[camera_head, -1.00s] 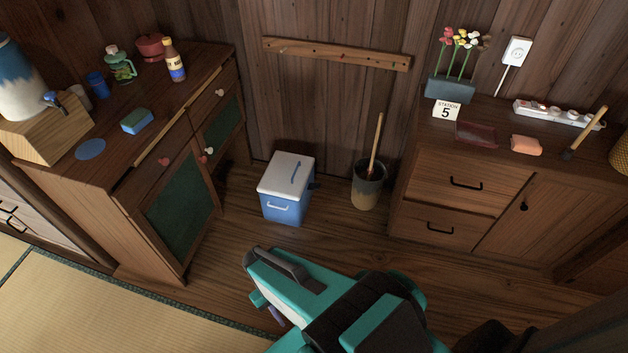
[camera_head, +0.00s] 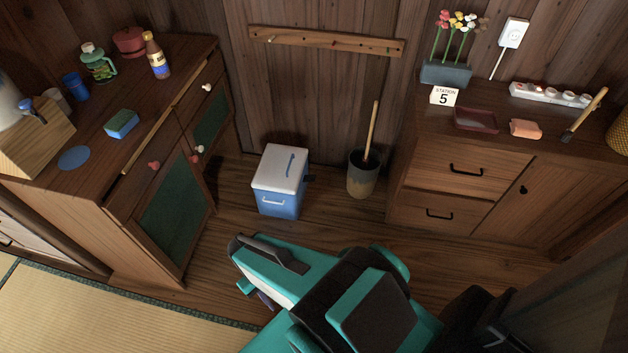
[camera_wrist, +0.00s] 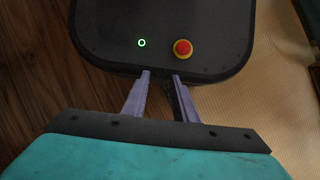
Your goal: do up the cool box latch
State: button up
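The cool box (camera_head: 279,182) stands on the wooden floor against the back wall, blue with a white lid and a handle on its front. The lid looks down on the body. A small dark part shows at its right side, but I cannot make out the latch or its state. My gripper (camera_wrist: 160,80) shows in the wrist view with two pale purple fingers apart and nothing between them. In the head view my arm is in front of the cool box, well short of it, and the fingers are mostly hidden.
A bucket (camera_head: 362,176) with a wooden-handled tool stands right of the cool box. A cabinet (camera_head: 150,190) with green doors is on the left and a drawer cabinet (camera_head: 455,195) on the right. Bare wooden floor lies between them; tatami (camera_head: 90,310) is at lower left.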

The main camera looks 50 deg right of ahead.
jog(key=w+d+f+m+t+b, duration=0.5)
jog(key=w+d+f+b, duration=0.35)
jog(key=w+f, duration=0.3)
jog(key=m+t+h+b, duration=1)
jog(key=m+t+b, duration=0.55)
jog(key=b, duration=0.55)
send_near(314, 178)
jog(key=s+a+r+m+g, duration=0.1)
jog(key=s+a+g, duration=0.1)
jog(key=s, duration=0.1)
jog(key=shift+w+a+r, duration=0.15)
jog(key=shift+r, duration=0.05)
jog(key=shift+b+x, duration=1.55)
jog(key=shift+x, duration=5.35)
jog(key=shift+w+a, duration=0.1)
jog(key=shift+a, duration=0.05)
jog(key=shift+c, duration=0.5)
